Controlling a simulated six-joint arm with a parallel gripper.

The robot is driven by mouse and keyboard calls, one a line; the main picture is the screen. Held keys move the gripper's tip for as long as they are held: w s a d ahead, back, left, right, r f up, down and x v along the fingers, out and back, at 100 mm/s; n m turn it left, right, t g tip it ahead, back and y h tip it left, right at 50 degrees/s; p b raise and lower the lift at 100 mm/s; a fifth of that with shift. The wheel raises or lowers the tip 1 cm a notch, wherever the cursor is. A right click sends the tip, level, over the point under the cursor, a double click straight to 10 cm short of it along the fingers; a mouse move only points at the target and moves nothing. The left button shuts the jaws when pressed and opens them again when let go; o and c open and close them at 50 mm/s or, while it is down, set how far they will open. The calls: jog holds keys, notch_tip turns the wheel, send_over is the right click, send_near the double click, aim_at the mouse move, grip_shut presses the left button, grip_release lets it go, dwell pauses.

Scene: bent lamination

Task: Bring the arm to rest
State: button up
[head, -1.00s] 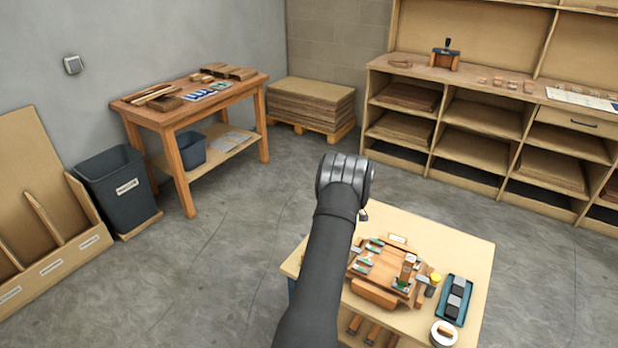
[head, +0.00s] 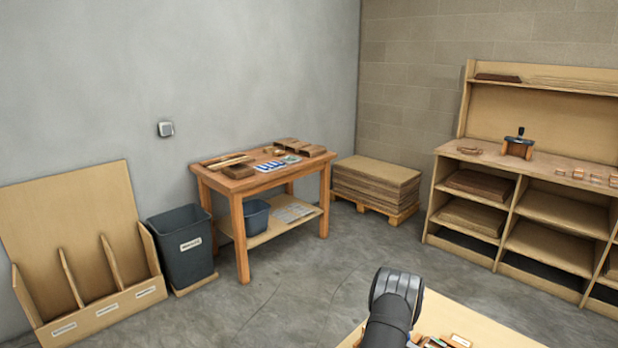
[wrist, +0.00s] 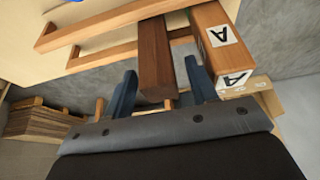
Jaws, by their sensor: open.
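My gripper (wrist: 163,92) shows in the wrist view with its two blue-grey fingers spread apart. A dark brown wooden bar (wrist: 155,55) appears between or just beyond the fingers; I cannot tell whether it touches either one. To its right is a lighter wooden block (wrist: 219,45) with white labels marked "A". In the head view my arm reaches up from the bottom edge, and my gripper is not visible there. The light worktable (head: 490,333) shows only its far corner at the bottom, with a few small parts on it.
A wooden side table (head: 240,185) holds wood pieces and blue-and-white items. A dark bin (head: 180,255) and a divided plywood rack (head: 75,205) stand to its left. A stack of sheets (head: 375,188) lies on a pallet. Shelving (head: 530,190) stands at the right. Concrete floor between is clear.

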jog(key=shift+r, duration=0.2)
jog(key=s+d+v, duration=0.1)
jog(key=v, duration=0.8)
jog(key=x, duration=1.2)
notch_tip(320, 180, up, 11)
jog(key=shift+w+a+f, duration=0.1)
jog(key=shift+w+f, duration=0.05)
jog(key=a+r+m, duration=0.2)
jog(key=a+r, duration=0.4)
jog(key=a, duration=0.1)
jog(key=s+a+r+m+t+h, duration=0.1)
jog(key=s+a+r+m+h, duration=0.3)
jog(key=s+a+r+m, duration=0.6)
jog(key=s+a+r, duration=0.4)
jog(key=a+r, duration=0.1)
jog(key=a, duration=0.2)
jog(key=shift+s+a, duration=0.25)
jog(key=shift+a, duration=0.05)
